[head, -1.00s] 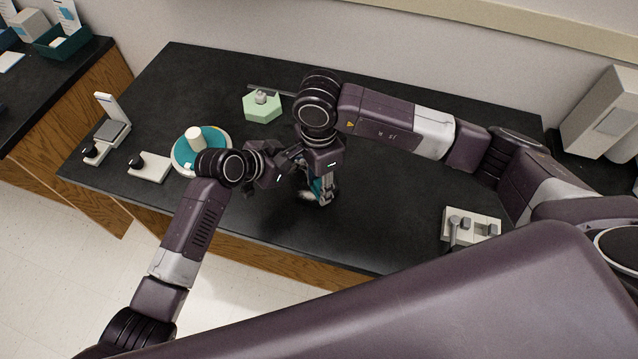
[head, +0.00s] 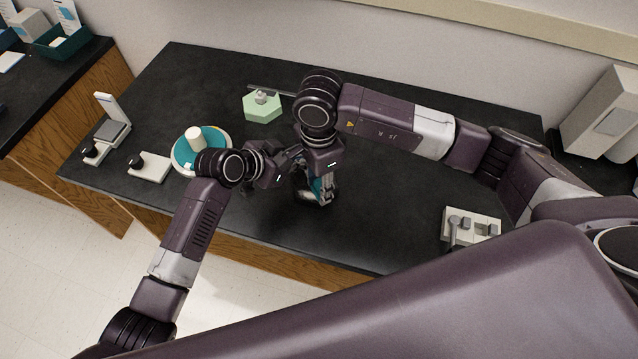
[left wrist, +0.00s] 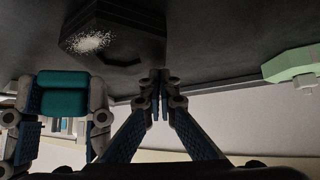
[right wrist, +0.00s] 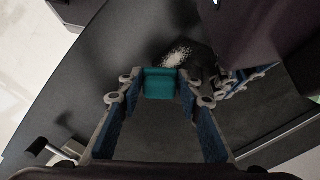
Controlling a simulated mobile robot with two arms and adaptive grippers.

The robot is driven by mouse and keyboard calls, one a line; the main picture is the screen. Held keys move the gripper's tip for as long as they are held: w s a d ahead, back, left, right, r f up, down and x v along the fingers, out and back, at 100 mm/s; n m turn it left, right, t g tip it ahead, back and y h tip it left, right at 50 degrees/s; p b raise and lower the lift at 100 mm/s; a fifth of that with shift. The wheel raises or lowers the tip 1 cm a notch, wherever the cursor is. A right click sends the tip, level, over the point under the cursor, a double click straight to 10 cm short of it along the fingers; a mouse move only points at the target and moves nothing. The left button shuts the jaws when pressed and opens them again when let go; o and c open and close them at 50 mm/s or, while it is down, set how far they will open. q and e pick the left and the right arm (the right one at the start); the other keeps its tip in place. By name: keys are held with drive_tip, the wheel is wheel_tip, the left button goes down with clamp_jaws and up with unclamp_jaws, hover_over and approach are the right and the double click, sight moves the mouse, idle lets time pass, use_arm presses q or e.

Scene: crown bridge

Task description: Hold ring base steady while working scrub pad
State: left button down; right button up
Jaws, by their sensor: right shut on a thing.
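The teal scrub pad (right wrist: 160,83) is clamped between the fingertips of my right gripper (right wrist: 160,80); it also shows at the left of the left wrist view (left wrist: 62,98). The dark ring base (left wrist: 130,28) has angular sides and a patch of white specks (left wrist: 88,41) on it. The pad is close to the speckled patch; whether they touch, I cannot tell. My left gripper (left wrist: 160,82) has its fingertips together just beside the base's edge, with nothing clearly visible between them. In the head view, my right gripper (head: 322,192) and wrists hide most of the base.
A green hexagonal block (head: 262,112) with a grey knob stands behind. A round teal-topped dish (head: 184,160) with a white cylinder is left of my left wrist. Small white devices (head: 148,168) stand at the left, another (head: 472,226) at right front. The bench between is clear.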

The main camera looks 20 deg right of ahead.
use_arm(q)
drive_tip(key=shift+f, duration=0.45)
